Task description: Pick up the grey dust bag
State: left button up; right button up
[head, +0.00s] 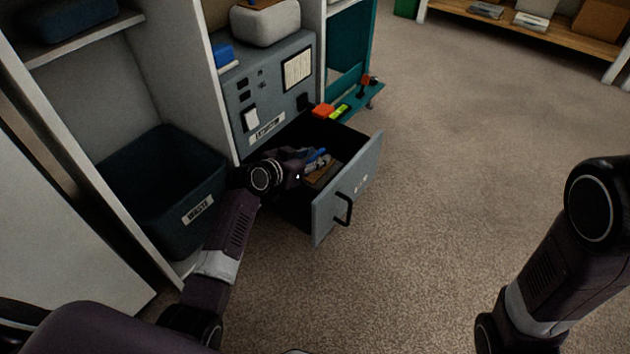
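A pale grey, soft-edged bundle (265,22) sits on top of the grey cabinet, with a small brown item on it. It may be the grey dust bag, but I cannot be sure. My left gripper (300,162) is at the open drawer (345,190), over its left part and well below the bundle. Its fingers are dark against the dark inside, so I cannot tell whether they are open or hold anything. My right arm shows at the right edge, but its gripper is out of view.
The drawer holds blue and brown items (322,172), and its front has a black handle (344,209). A dark bin (165,185) labelled WASTE stands to the left. A teal cabinet (349,50) with orange and yellow items is behind. The carpet at right is clear.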

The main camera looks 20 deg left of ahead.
pick_arm(q)
grip_shut()
dwell(0.5)
jog(key=shift+w+r, duration=0.1)
jog(key=shift+r, duration=0.05)
